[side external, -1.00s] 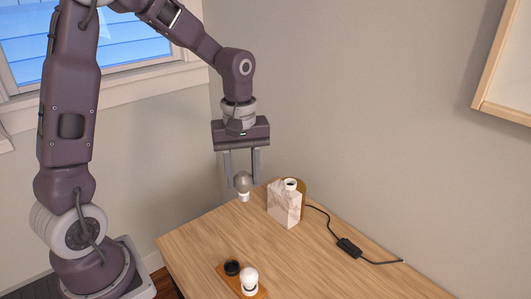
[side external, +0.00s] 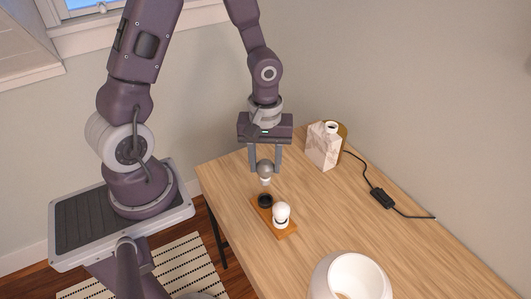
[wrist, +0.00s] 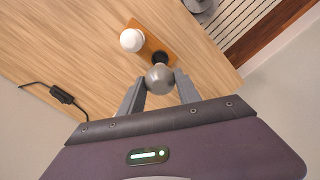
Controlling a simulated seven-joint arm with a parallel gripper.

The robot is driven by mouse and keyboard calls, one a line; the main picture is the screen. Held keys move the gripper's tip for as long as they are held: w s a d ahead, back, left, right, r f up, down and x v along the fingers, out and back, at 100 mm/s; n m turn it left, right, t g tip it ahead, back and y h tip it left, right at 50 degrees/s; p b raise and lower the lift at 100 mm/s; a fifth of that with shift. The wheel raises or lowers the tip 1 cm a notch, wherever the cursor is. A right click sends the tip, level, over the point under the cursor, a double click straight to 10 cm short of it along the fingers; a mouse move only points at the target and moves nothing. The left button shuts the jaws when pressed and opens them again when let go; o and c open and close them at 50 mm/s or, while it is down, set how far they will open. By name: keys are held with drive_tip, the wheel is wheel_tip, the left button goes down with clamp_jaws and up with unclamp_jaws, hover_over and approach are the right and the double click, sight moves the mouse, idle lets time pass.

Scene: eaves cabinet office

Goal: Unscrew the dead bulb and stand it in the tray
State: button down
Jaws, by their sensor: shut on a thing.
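My gripper (side external: 265,167) is shut on the grey dead bulb (side external: 265,171), which hangs upright, base down. In the wrist view the bulb (wrist: 160,79) sits between the two fingertips (wrist: 160,88). The wooden tray (side external: 286,231) lies on the desk just below it, with a black round holder (side external: 265,201) at its far end and a white bulb (side external: 281,212) standing at its near end. The dead bulb is above the black holder, apparently apart from it. The marble lamp base (side external: 322,147) stands behind to the right, its top socket (side external: 332,127) without a bulb.
A black cord with an inline switch (side external: 382,198) runs from the lamp along the desk's right side. A white round vessel (side external: 352,278) stands at the near edge of the view. The wooden desk (side external: 330,215) is clear between them.

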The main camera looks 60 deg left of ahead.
sight(265, 179)
drive_tip(key=shift+f, duration=2.9)
drive_tip(key=shift+f, duration=1.3)
drive_tip(key=c, duration=0.8)
unclamp_jaws()
drive_tip(key=shift+o, duration=0.2)
wheel_tip(265, 179, up, 7)
drive_tip(key=shift+r, duration=0.1)
